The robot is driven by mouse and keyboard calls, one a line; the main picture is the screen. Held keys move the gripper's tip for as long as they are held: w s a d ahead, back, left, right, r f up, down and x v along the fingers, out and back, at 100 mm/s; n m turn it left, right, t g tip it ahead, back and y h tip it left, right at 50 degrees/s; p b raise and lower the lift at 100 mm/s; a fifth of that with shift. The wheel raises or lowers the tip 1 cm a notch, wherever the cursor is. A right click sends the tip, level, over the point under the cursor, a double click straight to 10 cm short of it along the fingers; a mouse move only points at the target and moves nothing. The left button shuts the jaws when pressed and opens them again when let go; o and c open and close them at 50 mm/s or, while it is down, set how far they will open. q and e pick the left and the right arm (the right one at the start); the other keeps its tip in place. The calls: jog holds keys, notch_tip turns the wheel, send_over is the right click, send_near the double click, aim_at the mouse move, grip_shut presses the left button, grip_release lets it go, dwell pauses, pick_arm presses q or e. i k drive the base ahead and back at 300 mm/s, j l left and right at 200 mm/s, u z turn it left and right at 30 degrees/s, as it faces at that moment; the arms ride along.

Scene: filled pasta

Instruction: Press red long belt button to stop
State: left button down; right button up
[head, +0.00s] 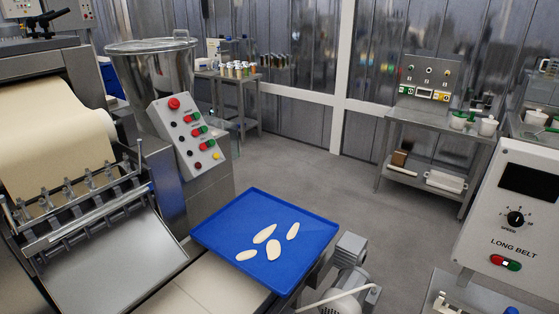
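The long belt control box (515,215) is a white panel at the right edge, labelled LONG BELT. It has a dark display, a black speed knob (515,218) and, below the label, a small button pair with a green part at the right. The red long belt button (496,260) is the left part of that pair. Neither of my grippers shows in the head view, so nothing of mine is seen touching the button.
A blue tray (218,232) with several pale dough pieces lies on the belt at the centre. A grey panel (188,137) with red and green buttons stands beside the steel hopper (150,70). A motor (350,290) is at the front. Grey floor (310,190) lies open behind.

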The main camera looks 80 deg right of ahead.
aim_at(497, 260)
jog(key=z, duration=4.75)
